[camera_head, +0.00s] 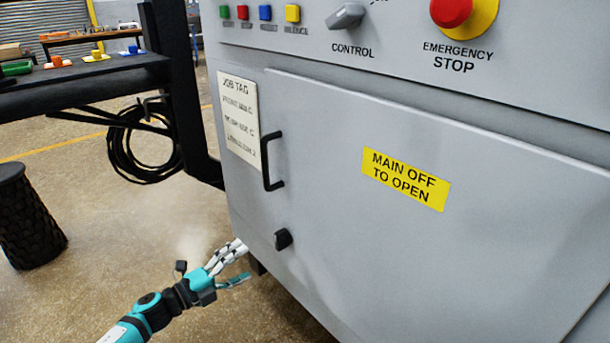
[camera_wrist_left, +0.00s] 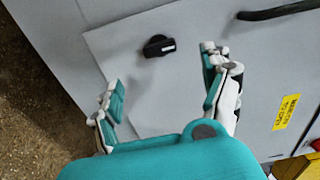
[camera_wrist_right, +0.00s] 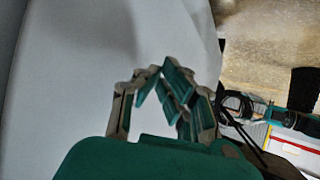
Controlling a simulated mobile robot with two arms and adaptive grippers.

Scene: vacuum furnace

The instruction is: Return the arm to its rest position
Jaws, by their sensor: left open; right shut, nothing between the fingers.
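My left gripper (camera_head: 236,263) is open and empty at the lower left of the grey cabinet door in the head view. In the left wrist view its two fingers (camera_wrist_left: 162,75) stand wide apart. A black knob (camera_wrist_left: 158,46) on the door shows beyond them, apart from the fingers. The knob (camera_head: 283,239) also shows in the head view, just right of and above the fingertips. My right gripper (camera_wrist_right: 160,75) shows only in the right wrist view. Its fingertips are together with nothing between them, before a plain pale surface.
The cabinet door (camera_head: 400,250) has a black handle (camera_head: 271,161) and a yellow label (camera_head: 406,179). Above are an emergency stop (camera_head: 452,12) and a control lever (camera_head: 346,16). A dark shelf (camera_head: 80,75), coiled cable (camera_head: 135,145) and black bin (camera_head: 28,215) stand left. Floor lies open between.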

